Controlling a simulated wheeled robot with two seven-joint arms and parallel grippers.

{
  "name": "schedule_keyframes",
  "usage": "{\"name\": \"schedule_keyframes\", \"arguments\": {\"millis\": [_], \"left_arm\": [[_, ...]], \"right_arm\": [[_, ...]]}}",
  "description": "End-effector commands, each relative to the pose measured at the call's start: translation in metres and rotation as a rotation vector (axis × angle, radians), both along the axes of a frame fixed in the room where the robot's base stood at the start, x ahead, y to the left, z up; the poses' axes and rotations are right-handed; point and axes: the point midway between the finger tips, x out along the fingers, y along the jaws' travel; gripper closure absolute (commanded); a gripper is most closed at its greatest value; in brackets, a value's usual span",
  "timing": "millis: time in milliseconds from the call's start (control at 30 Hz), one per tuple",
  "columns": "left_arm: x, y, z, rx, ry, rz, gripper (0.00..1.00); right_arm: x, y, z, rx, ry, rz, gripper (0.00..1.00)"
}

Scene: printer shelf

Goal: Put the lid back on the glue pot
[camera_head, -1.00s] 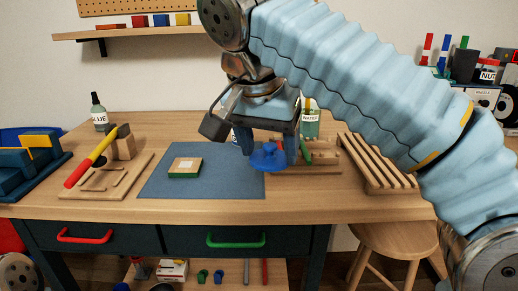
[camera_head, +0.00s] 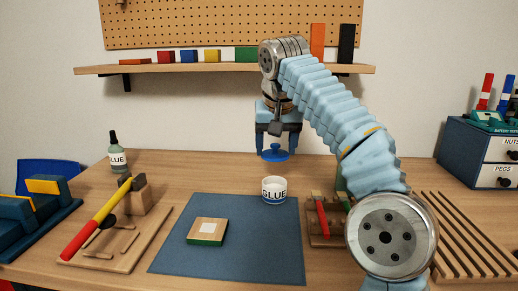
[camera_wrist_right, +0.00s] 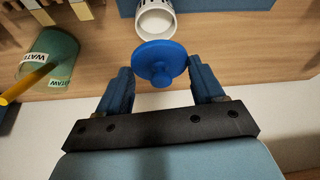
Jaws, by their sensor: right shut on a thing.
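The glue pot (camera_head: 274,191) is a small white open pot with a GLUE label, standing at the back right of the blue mat. In the right wrist view its open mouth (camera_wrist_right: 156,22) shows just beyond the lid. The blue lid (camera_head: 276,153) has a round knob. My right gripper (camera_head: 277,141) is shut on the lid and holds it in the air, apart from the pot and above it in the head view. The lid also shows between the fingers in the right wrist view (camera_wrist_right: 158,58). My left gripper is not in view.
The blue mat (camera_head: 230,265) holds a small wood-and-green block (camera_head: 207,231). A wooden rack (camera_head: 325,235) with a red-handled tool stands right of the mat. A glue bottle (camera_head: 117,155) stands back left. A green water container (camera_wrist_right: 52,55) shows in the wrist view.

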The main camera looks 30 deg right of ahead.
Motion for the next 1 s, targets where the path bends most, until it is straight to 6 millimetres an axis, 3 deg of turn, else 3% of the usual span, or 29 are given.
{"name": "schedule_keyframes", "arguments": {"millis": [267,600,1000], "left_arm": [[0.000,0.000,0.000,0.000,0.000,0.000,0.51],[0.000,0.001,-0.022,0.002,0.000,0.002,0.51],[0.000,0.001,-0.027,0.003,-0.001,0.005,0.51]], "right_arm": [[0.000,-0.004,-0.019,-0.003,0.000,0.002,0.61],[0.001,-0.003,-0.056,-0.001,0.000,0.002,0.61],[0.001,-0.003,-0.064,-0.001,-0.001,0.002,0.61]]}}
